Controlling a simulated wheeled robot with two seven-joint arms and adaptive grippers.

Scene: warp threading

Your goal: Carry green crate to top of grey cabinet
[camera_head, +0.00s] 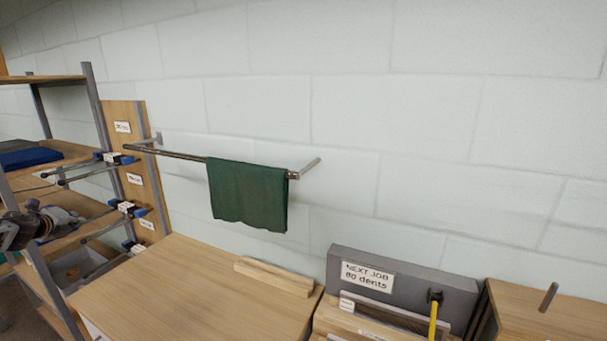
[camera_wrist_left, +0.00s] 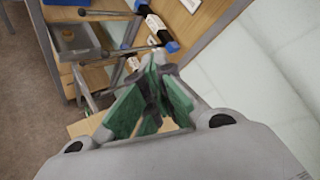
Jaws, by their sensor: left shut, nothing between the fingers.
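My left gripper (camera_head: 60,217) is at the left edge in the head view, in front of the shelf rack. In the left wrist view its green-padded fingers (camera_wrist_left: 154,70) are shut, with nothing held between them. No whole green crate shows in either view. A small green patch (camera_head: 7,262) is cut off at the left edge of the head view; I cannot tell what it is. I cannot make out a grey cabinet. My right gripper is not in view.
A green cloth (camera_head: 248,195) hangs on a wall rail (camera_head: 180,155). The wooden top (camera_head: 180,290) is mostly clear. A grey "NEXT JOB" block (camera_head: 450,296) stands to its right.

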